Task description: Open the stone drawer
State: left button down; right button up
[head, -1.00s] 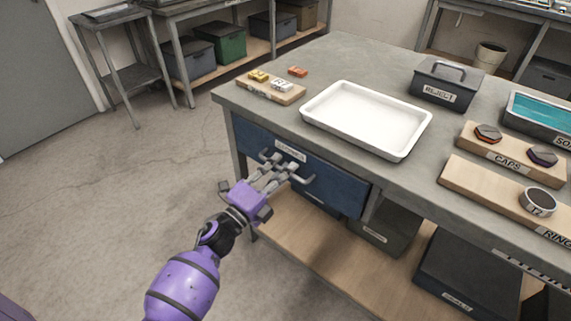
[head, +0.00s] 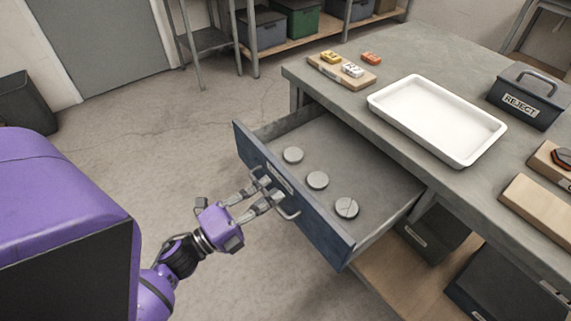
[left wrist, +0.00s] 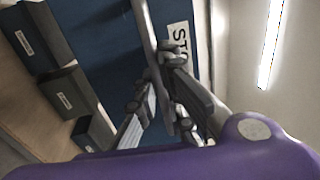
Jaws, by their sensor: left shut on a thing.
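The blue-fronted stone drawer (head: 325,228) is pulled out from under the grey workbench in the head view. Three round grey stones lie in it: one at the far left (head: 293,155), one in the middle (head: 317,180) and one at the right with a line across it (head: 346,207). My left gripper (head: 262,195) is shut on the drawer's bar handle (head: 288,213). The left wrist view shows the handle (left wrist: 149,40) between the fingers, with the drawer label (left wrist: 181,42) partly hidden. My right gripper is not in view.
On the bench (head: 335,92) are a white tray (head: 437,120), a REJECT box (head: 524,98) and a small board (head: 335,72) with coloured blocks. Dark bins (head: 434,236) stand on the shelf below. The floor left of the drawer is clear.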

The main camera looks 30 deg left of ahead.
pick_arm(q)
jog(key=shift+s+a, duration=0.25)
jog(key=shift+s, duration=0.45)
jog(key=c, duration=2.1)
grip_release()
jog(key=v, duration=1.2)
